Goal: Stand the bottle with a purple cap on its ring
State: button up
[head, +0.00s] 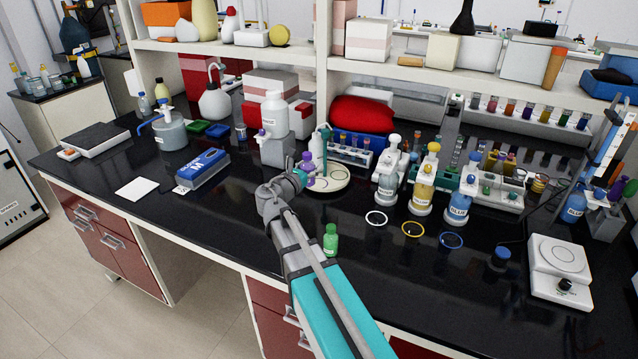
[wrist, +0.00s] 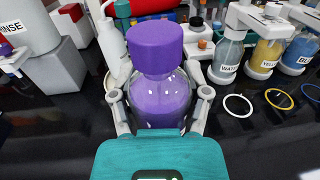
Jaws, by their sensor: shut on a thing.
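My gripper (head: 304,176) is shut on the bottle with a purple cap (head: 310,182). In the wrist view the gripper's fingers (wrist: 160,102) close on both sides of the clear bottle (wrist: 162,88), which shows purple contents and looks upright. In the head view it is at the left edge of a round cream tray (head: 336,188); I cannot tell whether it touches the tray. Faint ring outlines show on the tray. On the counter lie a white ring (head: 376,218), a yellow ring (head: 412,229) and a blue ring (head: 451,240). I see no clearly purple ring.
A white-capped bottle (head: 317,147) stands close behind the held bottle. A small green bottle (head: 330,239) stands right of my arm. A tube rack (head: 348,154) is behind the tray.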

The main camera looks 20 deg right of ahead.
jog(key=w+d+n+t+y, duration=0.1)
jog(key=d, duration=0.5)
jog(key=shift+w+r+t+p, duration=0.25)
jog(key=shift+r+t+p, duration=0.05)
jog(key=shift+r, duration=0.15)
jog(key=b, duration=0.9)
send_over(321, 181)
jog(key=f, duration=0.9)
jog(key=shift+s+a, duration=0.1)
jog(key=shift+s, duration=0.25)
jog(key=shift+f, duration=0.1)
jog(key=shift+w+f+b, duration=0.45)
jog(key=shift+f+b, duration=0.35)
jog(key=shift+b, duration=0.05)
jog(key=shift+f+b, duration=1.15)
jog(key=shift+f, duration=0.1)
